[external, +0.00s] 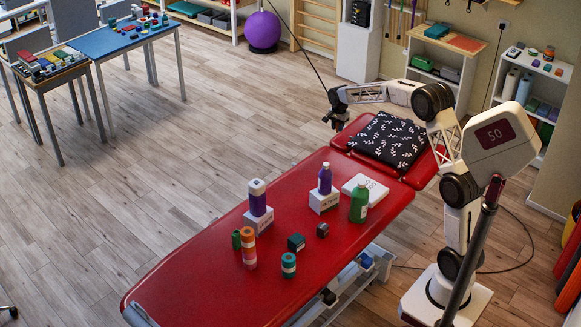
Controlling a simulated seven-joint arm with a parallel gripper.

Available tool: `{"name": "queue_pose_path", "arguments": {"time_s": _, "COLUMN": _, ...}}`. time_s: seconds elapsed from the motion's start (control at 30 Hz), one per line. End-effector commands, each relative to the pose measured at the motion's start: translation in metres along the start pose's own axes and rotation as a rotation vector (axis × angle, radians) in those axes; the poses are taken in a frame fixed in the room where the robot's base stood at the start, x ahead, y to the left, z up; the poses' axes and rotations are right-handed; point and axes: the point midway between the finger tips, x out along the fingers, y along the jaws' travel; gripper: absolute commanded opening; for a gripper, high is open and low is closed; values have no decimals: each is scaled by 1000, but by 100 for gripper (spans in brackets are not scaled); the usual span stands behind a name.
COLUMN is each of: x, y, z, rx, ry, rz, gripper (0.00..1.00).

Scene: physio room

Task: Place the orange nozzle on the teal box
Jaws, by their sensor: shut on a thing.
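My gripper (335,120) is at the end of my raised arm, above the far end of the red treatment table (190,285), near the patterned cushion. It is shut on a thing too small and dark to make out. A small dark teal box (296,242) sits on the middle of the table, well away from my gripper, with nothing on top. I cannot pick out an orange nozzle for sure. An orange cylinder with pale bands (248,247) stands upright left of the box.
Near the box stand a teal roll (288,265), a dark green cylinder (236,240), a small dark cube (322,230) and a green bottle (358,203). Purple bottles (257,198) (325,180) stand on white boxes.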

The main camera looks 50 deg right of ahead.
Motion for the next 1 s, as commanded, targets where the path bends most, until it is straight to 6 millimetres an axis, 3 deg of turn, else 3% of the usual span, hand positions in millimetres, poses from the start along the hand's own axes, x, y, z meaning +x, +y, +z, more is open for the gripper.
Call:
{"name": "queue_pose_path", "arguments": {"time_s": 0.47, "x": -9, "y": 25, "z": 148, "rx": -13, "ry": -2, "rz": 4, "gripper": 1}}
{"name": "queue_pose_path", "arguments": {"time_s": 1.0, "x": -14, "y": 90, "z": 301, "rx": -22, "ry": -2, "rz": 8, "gripper": 1}}
